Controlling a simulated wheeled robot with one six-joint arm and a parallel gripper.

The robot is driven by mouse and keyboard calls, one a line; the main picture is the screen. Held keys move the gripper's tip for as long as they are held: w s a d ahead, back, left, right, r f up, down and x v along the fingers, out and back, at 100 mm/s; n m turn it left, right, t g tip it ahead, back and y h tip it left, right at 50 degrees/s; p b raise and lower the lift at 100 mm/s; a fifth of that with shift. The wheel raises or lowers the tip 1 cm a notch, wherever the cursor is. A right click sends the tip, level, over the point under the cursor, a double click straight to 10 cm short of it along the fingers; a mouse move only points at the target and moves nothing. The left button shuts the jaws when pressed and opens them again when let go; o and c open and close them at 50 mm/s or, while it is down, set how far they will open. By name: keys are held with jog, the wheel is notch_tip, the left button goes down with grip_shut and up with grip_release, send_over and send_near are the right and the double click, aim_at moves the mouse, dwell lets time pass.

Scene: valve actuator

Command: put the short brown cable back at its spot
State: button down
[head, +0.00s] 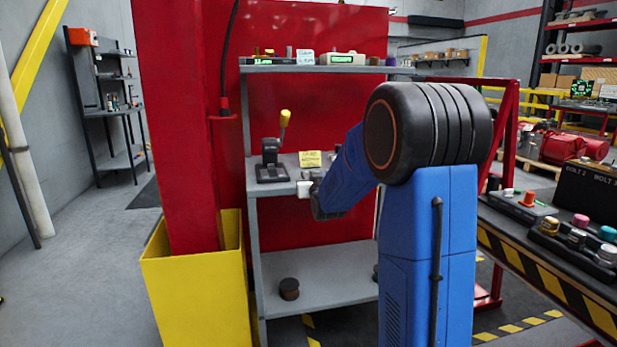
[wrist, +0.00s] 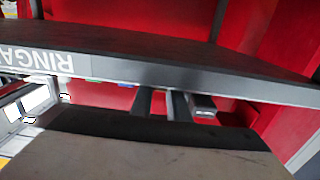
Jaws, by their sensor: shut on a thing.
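I cannot make out the short brown cable in either view. My gripper (wrist: 176,105) shows in the wrist view as dark and grey finger parts past the broad housing, close to a grey shelf edge (wrist: 190,72). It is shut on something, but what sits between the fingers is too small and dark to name. In the head view my blue arm reaches to the middle shelf (head: 272,188) of the rack, and its end is mostly hidden by the arm.
On the middle shelf stand a black lever device with a yellow knob (head: 271,160) and a yellow note (head: 310,159). The top shelf (head: 325,69) holds several small devices. A yellow bin (head: 197,290) stands left. A striped bench (head: 560,265) is at right.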

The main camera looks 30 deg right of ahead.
jog(key=c, duration=2)
grip_release()
jog(key=shift+r, duration=0.1)
jog(key=s+a+f+n+g+y, duration=0.1)
jog(key=s+a+f+g, duration=0.3)
jog(key=s, duration=1.3)
jog(key=s+a+f+n+g+y, duration=0.1)
jog(key=s+a+f+g, duration=0.3)
jog(key=s+a, duration=0.6)
jog(key=s+a+f+n+g+y, duration=0.1)
jog(key=s+a+f+g+y, duration=0.2)
jog(key=s, duration=2.2)
jog(key=shift+s+a+f+g, duration=0.15)
jog(key=shift+a+g, duration=0.1)
jog(key=shift+a, duration=0.6)
jog(key=shift+s+a+f+g, duration=0.1)
jog(key=shift+a+f+g, duration=0.15)
jog(key=shift+a, duration=0.65)
jog(key=shift+s+a+f+g, duration=0.1)
jog(key=shift+a+g, duration=0.2)
jog(key=shift+a, duration=0.55)
jog(key=shift+w, duration=0.1)
